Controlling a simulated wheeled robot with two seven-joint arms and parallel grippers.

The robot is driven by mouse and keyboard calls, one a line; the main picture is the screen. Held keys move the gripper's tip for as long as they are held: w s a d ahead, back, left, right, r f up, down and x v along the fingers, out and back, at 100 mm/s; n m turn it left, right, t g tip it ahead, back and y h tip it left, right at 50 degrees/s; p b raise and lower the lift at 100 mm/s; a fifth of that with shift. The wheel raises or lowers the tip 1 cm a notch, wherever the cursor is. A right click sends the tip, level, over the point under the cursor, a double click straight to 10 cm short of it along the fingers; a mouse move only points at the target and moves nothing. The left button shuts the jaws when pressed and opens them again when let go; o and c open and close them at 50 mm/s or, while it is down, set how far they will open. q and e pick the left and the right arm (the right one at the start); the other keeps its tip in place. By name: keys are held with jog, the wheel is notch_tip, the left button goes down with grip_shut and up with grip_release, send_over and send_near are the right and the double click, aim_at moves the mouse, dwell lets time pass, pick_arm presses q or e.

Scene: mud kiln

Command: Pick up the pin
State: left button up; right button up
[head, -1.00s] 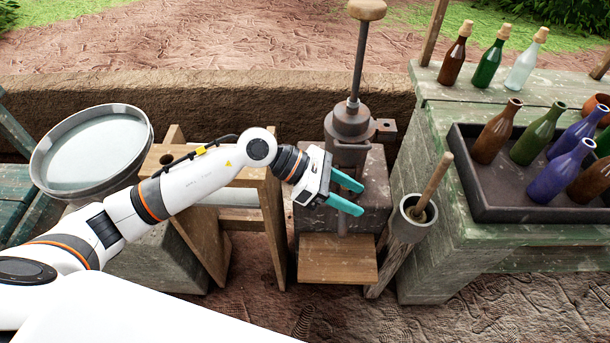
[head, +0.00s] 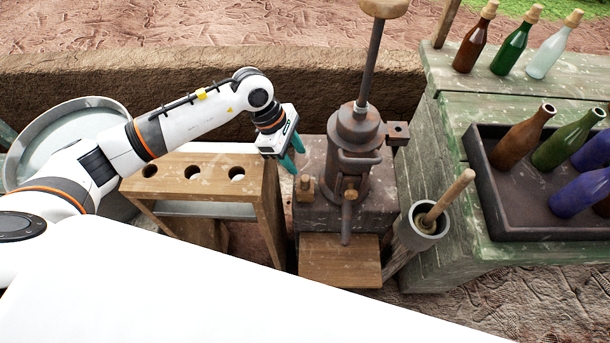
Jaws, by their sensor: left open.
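A small brown upright piece (head: 305,187), which looks like the pin, stands at the left of the dark block under the iron press (head: 356,150). My left gripper (head: 294,161) points down with its teal fingers just above and slightly left of this piece. The fingers are apart, with nothing seen between them. The gripper looks separate from the piece, though the exact height gap is hard to tell. My right gripper is not in view.
A wooden rack with holes (head: 191,173) stands close left of the block. A mortar with a wooden pestle (head: 418,226) is at the right. A green table (head: 452,150) carries a dark tray (head: 482,190) of bottles. A round pan (head: 30,143) is at far left.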

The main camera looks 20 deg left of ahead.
aim_at(305, 178)
pick_arm(q)
jog(key=x, duration=0.2)
jog(key=shift+s+d+f, duration=0.15)
jog(key=shift+d+f, duration=0.05)
jog(key=shift+d, duration=0.05)
jog(key=shift+d+f, duration=0.1)
jog(key=shift+f, duration=0.3)
jog(key=x, duration=0.1)
jog(key=p+x, duration=0.1)
jog(key=x, duration=0.3)
jog(key=shift+s+a+p, duration=0.2)
jog(key=shift+s+p, duration=0.05)
jog(key=shift+p, duration=0.05)
jog(key=shift+d+f, duration=0.1)
jog(key=shift+f, duration=0.2)
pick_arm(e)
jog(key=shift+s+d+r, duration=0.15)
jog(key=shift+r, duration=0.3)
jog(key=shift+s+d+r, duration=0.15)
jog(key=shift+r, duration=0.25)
pick_arm(q)
jog(key=shift+c, duration=0.6)
jog(key=c, duration=0.8)
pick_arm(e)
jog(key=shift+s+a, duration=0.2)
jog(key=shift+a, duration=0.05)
